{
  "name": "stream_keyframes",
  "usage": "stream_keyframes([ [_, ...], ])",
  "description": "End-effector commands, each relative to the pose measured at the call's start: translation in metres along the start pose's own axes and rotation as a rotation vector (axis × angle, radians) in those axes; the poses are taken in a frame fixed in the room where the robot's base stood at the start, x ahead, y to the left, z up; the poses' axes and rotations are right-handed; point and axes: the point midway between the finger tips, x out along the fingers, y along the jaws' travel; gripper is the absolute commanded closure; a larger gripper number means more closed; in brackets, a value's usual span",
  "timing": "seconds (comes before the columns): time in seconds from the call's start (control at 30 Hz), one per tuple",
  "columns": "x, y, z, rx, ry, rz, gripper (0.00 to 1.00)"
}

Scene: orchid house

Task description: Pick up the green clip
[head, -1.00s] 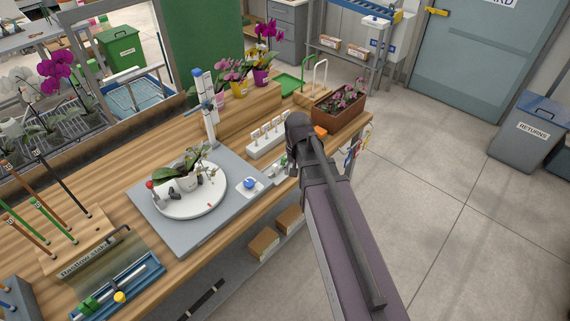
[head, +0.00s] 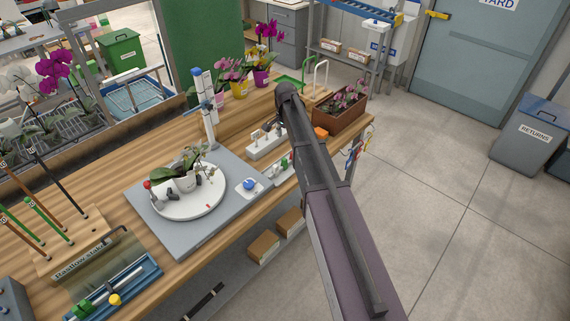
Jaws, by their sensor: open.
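A small green piece (head: 285,162), which looks like the green clip, sits in a small pale tray (head: 271,180) at the bench's front edge, just left of my arm. It is too small to make out its shape. My gripper (head: 268,123) shows only as a small dark shape beyond my arm, above the white rack (head: 262,150). It is open, with no object visible in it. The fingertips are mostly hidden by the arm and are apart from the green piece.
A round white turntable (head: 182,212) with a potted orchid stands on a grey board left of the tray. A brown planter (head: 340,110) and an orange block (head: 320,133) are right of my arm. A tall post (head: 207,110) stands behind.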

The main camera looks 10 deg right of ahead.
Motion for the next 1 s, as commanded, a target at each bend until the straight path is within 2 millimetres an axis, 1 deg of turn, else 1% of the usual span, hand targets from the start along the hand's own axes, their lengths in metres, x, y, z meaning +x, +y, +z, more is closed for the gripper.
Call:
stream_keyframes([
  [0.27,0.006,0.0,0.0,-0.001,0.0,0.0,0.3],
  [1.0,0.061,0.001,-0.001,0.0,0.0,0.0,0.3],
])
